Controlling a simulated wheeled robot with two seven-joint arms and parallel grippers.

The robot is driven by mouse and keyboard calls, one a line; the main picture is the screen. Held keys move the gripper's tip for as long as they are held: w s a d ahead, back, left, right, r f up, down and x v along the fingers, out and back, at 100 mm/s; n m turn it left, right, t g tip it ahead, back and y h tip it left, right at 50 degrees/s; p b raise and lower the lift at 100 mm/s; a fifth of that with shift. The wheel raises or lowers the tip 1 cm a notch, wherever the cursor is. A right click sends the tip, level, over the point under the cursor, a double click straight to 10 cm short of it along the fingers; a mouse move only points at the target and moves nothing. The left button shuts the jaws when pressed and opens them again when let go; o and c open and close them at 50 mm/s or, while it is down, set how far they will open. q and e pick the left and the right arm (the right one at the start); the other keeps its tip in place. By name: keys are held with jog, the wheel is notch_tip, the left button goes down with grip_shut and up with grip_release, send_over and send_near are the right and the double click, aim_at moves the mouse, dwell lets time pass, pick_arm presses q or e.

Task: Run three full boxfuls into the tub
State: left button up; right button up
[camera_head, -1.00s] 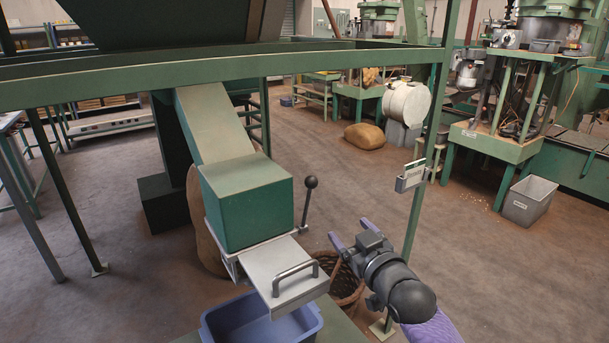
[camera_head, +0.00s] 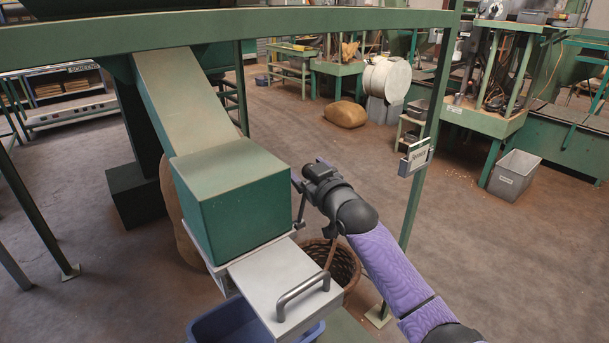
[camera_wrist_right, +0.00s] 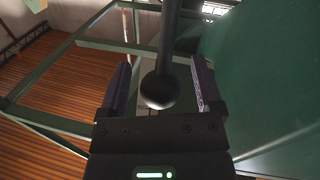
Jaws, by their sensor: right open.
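The green metal box (camera_head: 235,205) sits at the foot of a sloping chute (camera_head: 180,95). A grey slide plate (camera_head: 265,275) with a bar handle (camera_head: 303,290) sticks out from under it. The blue tub (camera_head: 235,325) stands below, partly hidden by the plate and cut by the frame edge. A lever (camera_head: 300,212) stands at the box's right side. My right gripper (camera_head: 308,171) is at the lever's top. In the right wrist view the dark ball knob (camera_wrist_right: 158,92) lies between its open fingers (camera_wrist_right: 160,66). My left gripper is out of view.
A green post (camera_head: 425,140) carrying a small counter-like device (camera_head: 416,157) stands right of my arm. A wicker basket (camera_head: 343,265) is behind the plate. A brown sack (camera_head: 345,113) and a grey bin (camera_head: 515,175) stand farther back. Open floor lies between.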

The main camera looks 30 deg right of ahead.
jog(key=shift+w+d, duration=0.1)
jog(key=shift+w, duration=0.5)
jog(key=shift+c, duration=0.3)
grip_shut()
